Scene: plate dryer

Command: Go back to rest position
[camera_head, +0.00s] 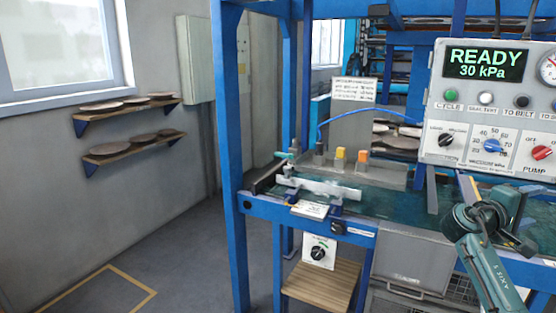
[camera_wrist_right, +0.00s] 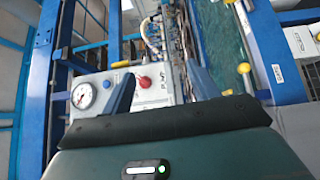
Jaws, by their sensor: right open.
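My right gripper (camera_head: 510,203) is at the lower right of the head view, in front of the machine table and below the control panel (camera_head: 488,107). My teal right wrist is partly in front of it, so its fingertips are hard to make out there. In the right wrist view the two blue-grey fingers of this gripper (camera_wrist_right: 160,88) stand apart with nothing between them. Behind them are the panel's gauge (camera_wrist_right: 83,95) and red pump knob (camera_wrist_right: 145,83). My left gripper is not in view.
A blue frame post (camera_head: 228,150) stands left of the machine table (camera_head: 385,200). A metal fixture (camera_head: 320,187) sits on the table's front left. A wooden stool (camera_head: 322,283) stands below. Wall shelves (camera_head: 135,147) hold plates. The floor (camera_head: 190,255) at left is clear.

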